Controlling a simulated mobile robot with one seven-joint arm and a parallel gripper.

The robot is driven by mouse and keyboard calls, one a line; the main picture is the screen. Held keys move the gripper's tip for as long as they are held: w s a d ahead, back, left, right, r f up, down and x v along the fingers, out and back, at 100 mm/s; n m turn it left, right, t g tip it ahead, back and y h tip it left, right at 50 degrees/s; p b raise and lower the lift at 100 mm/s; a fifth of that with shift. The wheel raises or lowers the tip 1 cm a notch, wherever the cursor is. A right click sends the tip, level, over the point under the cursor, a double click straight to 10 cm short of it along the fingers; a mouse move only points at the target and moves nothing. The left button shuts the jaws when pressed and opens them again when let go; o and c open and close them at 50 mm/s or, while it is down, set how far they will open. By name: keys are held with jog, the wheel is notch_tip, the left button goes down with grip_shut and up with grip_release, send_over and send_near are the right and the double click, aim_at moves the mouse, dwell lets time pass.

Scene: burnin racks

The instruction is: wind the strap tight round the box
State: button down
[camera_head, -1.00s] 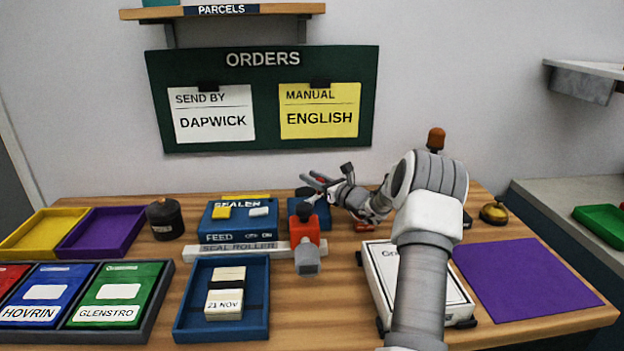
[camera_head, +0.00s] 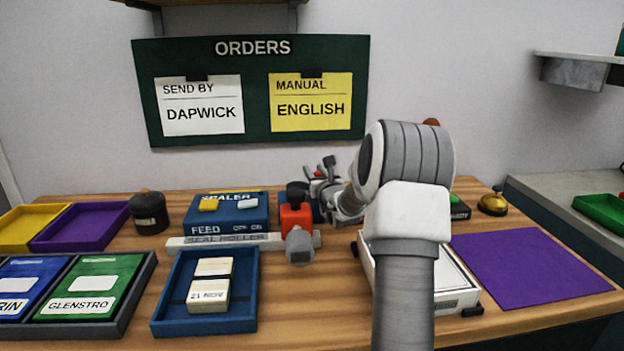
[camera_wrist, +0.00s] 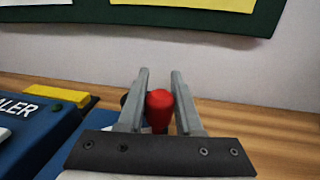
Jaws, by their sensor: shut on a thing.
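The white box (camera_head: 455,287) lies flat near the front of the table, between dark corner pieces. My arm covers much of it, and I cannot make out a strap on it. My gripper (camera_head: 322,172) is at the back of the table, left of and beyond the box. In the wrist view its two grey fingers (camera_wrist: 160,90) are shut on a red knob (camera_wrist: 159,108), which sits between them. What the knob is fixed to is hidden. A blue block (camera_head: 315,212) stands close below the gripper, partly hidden.
The blue sealer (camera_head: 228,212) and a red device with a black top (camera_head: 295,218) stand left of my gripper. The seal roller strip (camera_head: 220,241), a blue tray (camera_head: 205,325) and a purple mat (camera_head: 530,268) also lie on the table. A bell (camera_head: 493,204) stands at right.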

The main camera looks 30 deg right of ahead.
jog(key=shift+s+d+h, duration=0.1)
jog(key=shift+s+h, duration=0.05)
jog(key=shift+h, duration=0.15)
jog(key=c, duration=0.6)
grip_release()
jog(key=p+v, duration=0.3)
jog(key=v, duration=1.4)
jog(key=shift+s+r, duration=0.15)
jog(key=shift+s, duration=0.05)
